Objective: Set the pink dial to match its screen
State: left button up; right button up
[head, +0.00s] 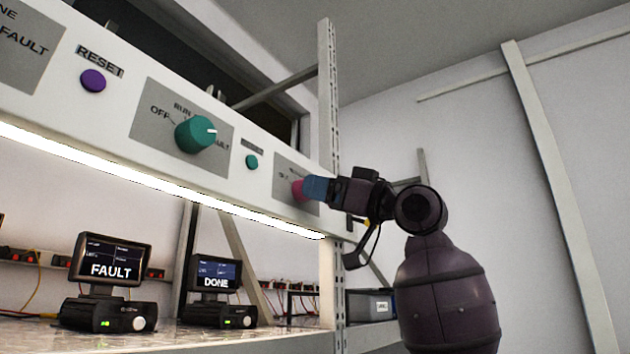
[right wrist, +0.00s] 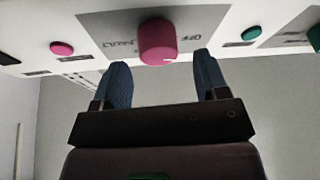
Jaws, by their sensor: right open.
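The pink dial (head: 298,190) sits on a grey plate at the right end of the white panel, partly hidden by my right gripper (head: 316,188) in the head view. In the right wrist view the pink dial (right wrist: 157,40) is between and just beyond the fingertips of my open right gripper (right wrist: 160,72), with a gap on both sides. Its white mark shows at its lower right edge there; the plate lettering appears upside down. Below the panel, one screen (head: 110,262) reads FAULT and another screen (head: 216,272), further right, reads DONE. My left gripper is out of view.
A teal dial (head: 196,134), a purple RESET button (head: 93,80) and a teal button (head: 252,162) are on the panel. The right wrist view shows a pink button (right wrist: 61,48) beside the dial's plate. A rack post (head: 328,110) stands behind the gripper.

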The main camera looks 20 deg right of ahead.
aim_at(297, 186)
jog(key=shift+x, duration=1.25)
jog(key=shift+w, duration=0.1)
jog(key=c, duration=0.9)
